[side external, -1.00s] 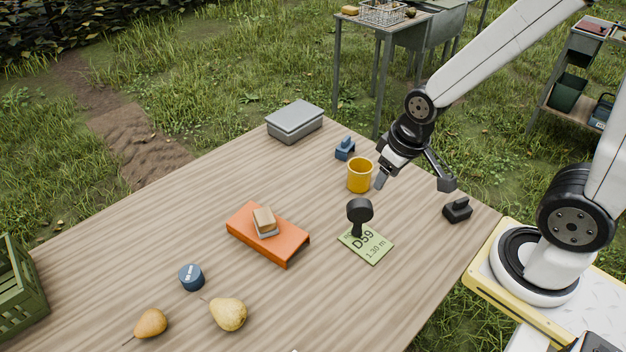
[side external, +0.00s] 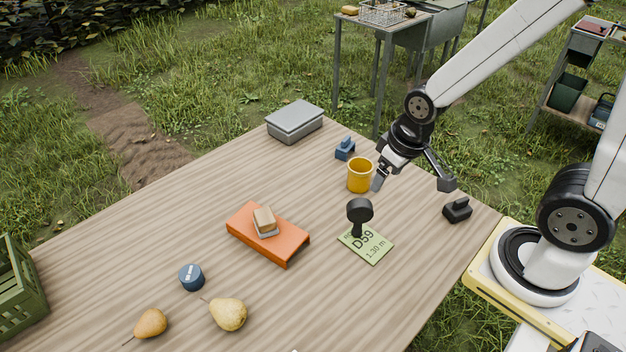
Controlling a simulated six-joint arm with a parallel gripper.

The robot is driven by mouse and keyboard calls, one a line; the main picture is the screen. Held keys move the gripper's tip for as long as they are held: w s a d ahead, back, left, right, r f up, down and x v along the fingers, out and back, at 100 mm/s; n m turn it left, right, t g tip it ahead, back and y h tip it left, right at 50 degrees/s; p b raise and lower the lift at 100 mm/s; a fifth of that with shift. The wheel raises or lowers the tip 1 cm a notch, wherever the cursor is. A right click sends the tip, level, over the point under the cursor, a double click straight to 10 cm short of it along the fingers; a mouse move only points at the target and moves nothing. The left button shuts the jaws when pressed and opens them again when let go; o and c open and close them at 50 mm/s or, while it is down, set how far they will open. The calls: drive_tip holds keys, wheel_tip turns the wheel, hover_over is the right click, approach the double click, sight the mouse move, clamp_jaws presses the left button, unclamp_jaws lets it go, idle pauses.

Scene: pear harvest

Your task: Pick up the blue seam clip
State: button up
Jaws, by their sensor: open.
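The blue seam clip (side external: 345,150) sits on the wooden table near its far edge, just behind the yellow cup. It is small and dark blue, with a raised part on top. My gripper (side external: 412,184) is open and empty, its two fingers spread wide above the table. It is to the right of the clip and nearer the camera, with its left finger beside the yellow cup (side external: 359,176). I cannot tell whether that finger touches the cup.
A black clip-like piece (side external: 457,210) lies at the table's right edge. A black stamp-like object (side external: 359,214) stands on a green card (side external: 368,245). A grey box (side external: 295,122), an orange block (side external: 266,237), a dark blue round piece (side external: 192,277) and two pears (side external: 229,314) lie further left. The wooden table (side external: 130,245) has clear room.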

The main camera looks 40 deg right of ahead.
drive_tip(key=shift+o, duration=0.4)
drive_tip(key=m+t+y, duration=0.6)
drive_tip(key=m+t, duration=0.1)
drive_tip(key=m, duration=2)
hover_over(348, 140)
drive_tip(key=s+a, duration=0.6)
drive_tip(key=a, duration=0.2)
wheel_tip(348, 140, down, 14)
drive_tip(key=d+f+m+t+h, duration=0.1)
drive_tip(key=d+m, duration=0.1)
drive_tip(key=d, duration=0.1)
drive_tip(key=w+d+f+m+t+h, duration=0.1)
drive_tip(key=d+m, duration=0.1)
drive_tip(key=d, duration=0.1)
drive_tip(key=w+d+f+m+t+h, duration=0.1)
drive_tip(key=d+m, duration=0.1)
drive_tip(key=d, duration=0.1)
drive_tip(key=shift+d+f+t, duration=0.25)
drive_tip(key=shift+f+t, duration=0.05)
drive_tip(key=shift+f, duration=0.05)
drive_tip(key=shift+x, duration=1.3)
